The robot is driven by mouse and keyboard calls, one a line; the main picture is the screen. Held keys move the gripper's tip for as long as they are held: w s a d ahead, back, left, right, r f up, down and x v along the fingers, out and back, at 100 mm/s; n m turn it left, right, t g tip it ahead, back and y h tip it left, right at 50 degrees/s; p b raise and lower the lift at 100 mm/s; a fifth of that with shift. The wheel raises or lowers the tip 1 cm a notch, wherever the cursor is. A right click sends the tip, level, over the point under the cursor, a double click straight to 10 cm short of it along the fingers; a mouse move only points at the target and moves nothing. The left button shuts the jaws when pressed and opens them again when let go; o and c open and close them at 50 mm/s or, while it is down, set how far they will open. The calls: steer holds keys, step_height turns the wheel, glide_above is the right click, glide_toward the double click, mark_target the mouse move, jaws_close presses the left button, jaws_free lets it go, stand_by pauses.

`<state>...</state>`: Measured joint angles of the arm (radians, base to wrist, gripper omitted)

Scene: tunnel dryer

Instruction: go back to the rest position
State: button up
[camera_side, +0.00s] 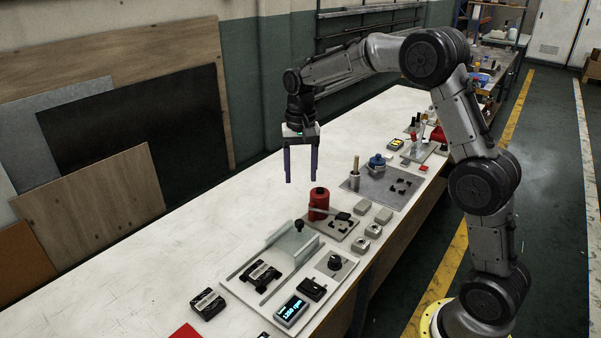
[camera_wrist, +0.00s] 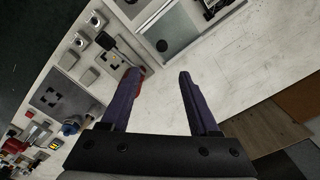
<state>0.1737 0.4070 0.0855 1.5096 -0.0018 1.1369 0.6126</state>
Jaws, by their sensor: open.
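My gripper (camera_side: 301,180) hangs pointing down above the white bench top (camera_side: 205,255), well clear of it. Its two dark fingers are apart with nothing between them. In the wrist view the open gripper (camera_wrist: 158,80) shows over bare bench. A red cylinder (camera_side: 319,203) stands on the bench below and slightly right of the fingers in the side view. In the wrist view the red cylinder (camera_wrist: 139,76) is partly hidden behind the left finger.
A light plate (camera_side: 232,287) carries a clear cover (camera_side: 293,246), a black knob (camera_side: 335,262) and a lit display (camera_side: 291,311). A grey plate (camera_side: 356,183) bears a blue-topped part (camera_side: 377,163). Several small grey blocks stand nearby. The bench's left side is mostly free; boards (camera_side: 103,205) lean beyond it.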

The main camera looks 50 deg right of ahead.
steer(key=s+a+r+n+t, duration=0.1)
steer(key=s+a+r+t, duration=0.15)
steer(key=s+r, duration=0.45)
steer(key=s+a+r+n+t, duration=0.2)
steer(key=s+a+r, duration=0.2)
steer(key=s+r, duration=0.3)
steer(key=s+f+n, duration=0.3)
steer(key=s, duration=0.4)
steer(key=s+a+f+n+t, duration=0.1)
steer(key=s+f+n, duration=0.2)
steer(key=s, duration=0.5)
steer(key=shift+a+f, duration=0.25)
steer(key=shift+f, duration=0.35)
